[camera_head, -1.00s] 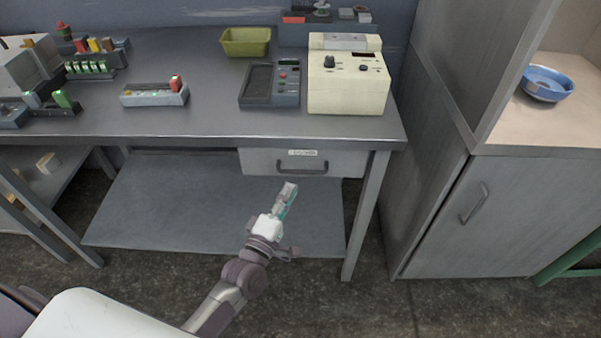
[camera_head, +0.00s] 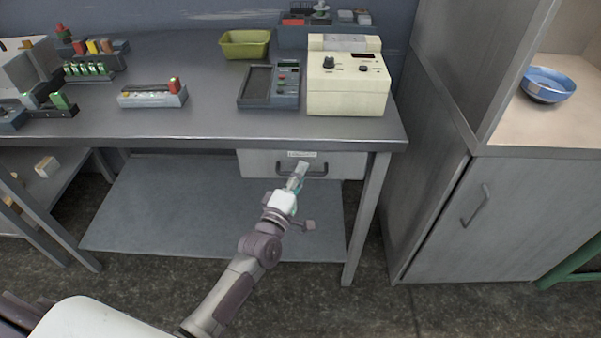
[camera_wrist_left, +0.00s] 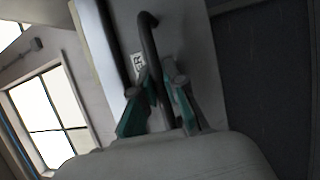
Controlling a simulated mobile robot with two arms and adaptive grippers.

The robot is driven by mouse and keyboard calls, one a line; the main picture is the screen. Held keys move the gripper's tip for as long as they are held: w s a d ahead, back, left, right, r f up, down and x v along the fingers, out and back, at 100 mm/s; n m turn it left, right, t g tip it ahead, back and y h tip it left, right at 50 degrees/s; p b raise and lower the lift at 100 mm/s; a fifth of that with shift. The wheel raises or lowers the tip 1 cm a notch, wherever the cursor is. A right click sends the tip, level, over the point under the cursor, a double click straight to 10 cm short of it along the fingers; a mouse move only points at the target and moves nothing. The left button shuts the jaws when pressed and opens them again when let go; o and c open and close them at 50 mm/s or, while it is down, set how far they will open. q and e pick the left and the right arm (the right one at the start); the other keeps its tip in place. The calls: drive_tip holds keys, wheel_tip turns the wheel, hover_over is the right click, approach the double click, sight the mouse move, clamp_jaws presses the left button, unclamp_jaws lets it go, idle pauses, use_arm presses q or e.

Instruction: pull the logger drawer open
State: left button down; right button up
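The logger drawer (camera_head: 258,163) is a grey, labelled drawer at the right under the bench top in the head view, and it looks shut. Its dark bar handle (camera_head: 316,173) is partly hidden by my left gripper (camera_head: 300,170), whose fingertips are at the handle. In the left wrist view, the handle (camera_wrist_left: 148,38) runs between the two teal-sided fingers of the left gripper (camera_wrist_left: 157,85). The fingers look parted around the bar, with no clear grip seen. The drawer label (camera_wrist_left: 137,62) is partly covered by a finger. My right gripper is not in view.
The cream logger box (camera_head: 347,85), a dark handheld device (camera_head: 270,85) and a green tray (camera_head: 245,43) stand on the bench (camera_head: 200,125). A bench leg (camera_head: 366,215) is right of the drawer, and a grey cabinet (camera_head: 440,220) stands beyond. Floor before the drawer looks clear.

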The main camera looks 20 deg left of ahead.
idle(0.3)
use_arm(q)
drive_tip(key=s+d+p, duration=0.2)
drive_tip(key=s, duration=0.7)
drive_tip(key=s+d+p, duration=0.3)
drive_tip(key=s, duration=0.7)
drive_tip(key=shift+s+d, duration=0.15)
drive_tip(key=shift+d, duration=0.1)
drive_tip(key=c, duration=1.5)
unclamp_jaws()
drive_tip(key=v, duration=1.2)
